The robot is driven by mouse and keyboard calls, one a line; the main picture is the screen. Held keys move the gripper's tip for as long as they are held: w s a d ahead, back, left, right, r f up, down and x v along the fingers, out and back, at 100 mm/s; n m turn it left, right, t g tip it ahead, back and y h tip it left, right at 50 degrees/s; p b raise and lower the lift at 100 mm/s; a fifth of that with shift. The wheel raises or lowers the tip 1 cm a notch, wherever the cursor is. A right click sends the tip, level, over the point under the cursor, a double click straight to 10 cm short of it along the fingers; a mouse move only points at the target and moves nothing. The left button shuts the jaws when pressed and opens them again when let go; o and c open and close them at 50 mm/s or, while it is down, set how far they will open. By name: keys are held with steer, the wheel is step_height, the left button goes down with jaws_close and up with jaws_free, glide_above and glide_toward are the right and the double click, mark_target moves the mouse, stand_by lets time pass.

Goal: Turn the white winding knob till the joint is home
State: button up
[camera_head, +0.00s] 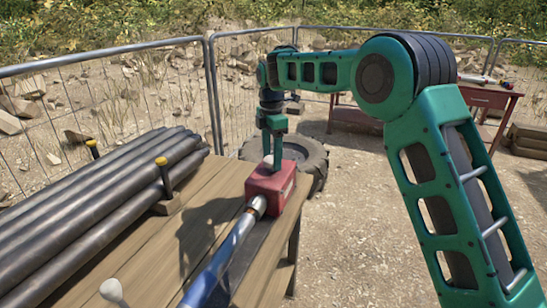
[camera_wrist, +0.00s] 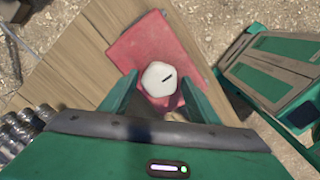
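The white winding knob (camera_wrist: 159,79), with a dark line on its top, sits on the red box (camera_wrist: 150,38) in the wrist view. In the head view the knob (camera_head: 268,159) shows on the box (camera_head: 268,188), at the table's far end. My gripper (camera_head: 274,152) points down at it. In the wrist view my two green fingers (camera_wrist: 160,82) stand apart, one on each side of the knob. The knob nearly fills the gap; whether they press on it I cannot tell. A blue pipe with a pale end fitting (camera_head: 240,232) meets the box's near face.
The wooden table (camera_head: 150,258) carries dark pipes (camera_head: 100,200) on the left, with yellow-capped posts (camera_head: 163,172) beside them. A pale rounded knob (camera_head: 112,290) shows at the near edge. A tyre (camera_head: 310,160) and wire fence (camera_head: 213,100) stand beyond. A red table (camera_head: 485,98) is at the back right.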

steer(key=c, duration=0.7)
steer(key=shift+d, duration=0.3)
steer(key=shift+c, duration=0.2)
steer(key=shift+a+m, duration=0.2)
steer(key=shift+m, duration=0.1)
steer(key=m, duration=0.3)
steer(key=shift+a, duration=0.1)
steer(key=m, duration=0.6)
steer(key=shift+m, duration=0.4)
steer(key=m, duration=0.5)
steer(key=shift+a, duration=0.1)
steer(key=m, duration=0.6)
steer(key=shift+r+m, duration=0.1)
steer(key=shift+m, duration=0.2)
